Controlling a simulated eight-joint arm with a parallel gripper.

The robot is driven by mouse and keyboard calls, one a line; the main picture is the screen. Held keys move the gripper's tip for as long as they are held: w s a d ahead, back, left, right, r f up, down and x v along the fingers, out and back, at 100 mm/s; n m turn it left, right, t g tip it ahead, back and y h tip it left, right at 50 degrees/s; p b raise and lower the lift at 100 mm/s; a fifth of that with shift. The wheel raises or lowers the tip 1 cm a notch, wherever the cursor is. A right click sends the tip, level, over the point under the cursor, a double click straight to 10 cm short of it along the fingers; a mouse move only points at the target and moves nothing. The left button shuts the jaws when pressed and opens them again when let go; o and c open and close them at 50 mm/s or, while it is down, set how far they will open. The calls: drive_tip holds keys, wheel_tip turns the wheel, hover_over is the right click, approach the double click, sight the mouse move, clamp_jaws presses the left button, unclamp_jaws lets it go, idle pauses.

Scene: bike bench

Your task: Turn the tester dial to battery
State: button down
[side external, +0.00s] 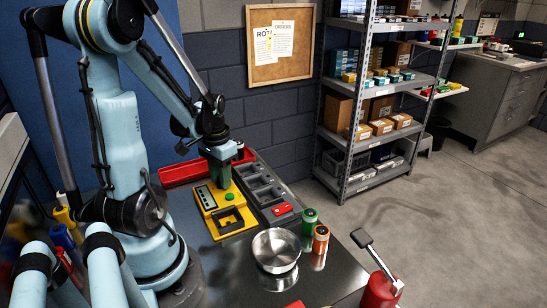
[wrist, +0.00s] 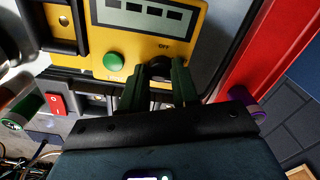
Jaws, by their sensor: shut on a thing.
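The yellow tester (side external: 238,228) lies on the bench in the side external view, below my gripper (side external: 219,172). In the wrist view the tester (wrist: 92,58) shows a display panel (wrist: 150,14), a green button (wrist: 114,61) and a black dial (wrist: 160,67) beneath the word OFF. My gripper (wrist: 158,82) has its green fingers on both sides of the dial and is shut on it. The fingers cover much of the dial, so I cannot tell where its pointer stands. No battery mark shows clearly. In the side external view my gripper hides the dial.
A grey charger with a red switch (side external: 282,209) stands right of the tester. A green battery (side external: 309,221) and an orange one (side external: 320,239) stand near the bench edge. A metal bowl (side external: 276,250) is in front. A red tray (side external: 181,173) lies behind.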

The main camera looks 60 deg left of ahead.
drive_tip(key=m, duration=0.6)
idle(0.6)
drive_tip(key=c, duration=0.8)
unclamp_jaws()
drive_tip(key=shift+c, duration=0.2)
wheel_tip(320, 180, up, 12)
